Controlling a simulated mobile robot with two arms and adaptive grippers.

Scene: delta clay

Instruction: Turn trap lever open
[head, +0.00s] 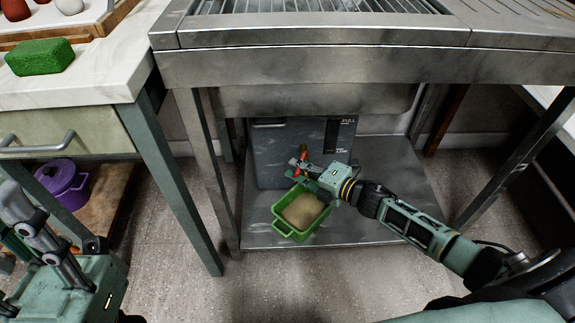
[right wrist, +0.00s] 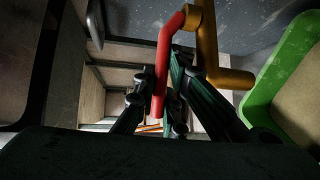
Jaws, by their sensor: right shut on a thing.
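A grey metal trap box (head: 275,155) stands on the lower shelf under the steel sink. A red lever (head: 303,150) shows at its front. In the right wrist view the red lever (right wrist: 165,60) is bent, with its long part hanging down beside a brass pipe fitting (right wrist: 212,45). My right gripper (head: 303,172) is shut on the lever, with a finger on each side of it; its fingers also show in the right wrist view (right wrist: 158,100). My left gripper (head: 30,215) is at the lower left, partly cut off, away from the trap; its jaws are unclear.
A green tub (head: 280,227) with tan contents stands on the steel shelf (head: 390,200), just below my right gripper. Sink legs frame the space. At left are a counter with a green sponge (head: 40,57) and a purple pot (head: 63,183) below.

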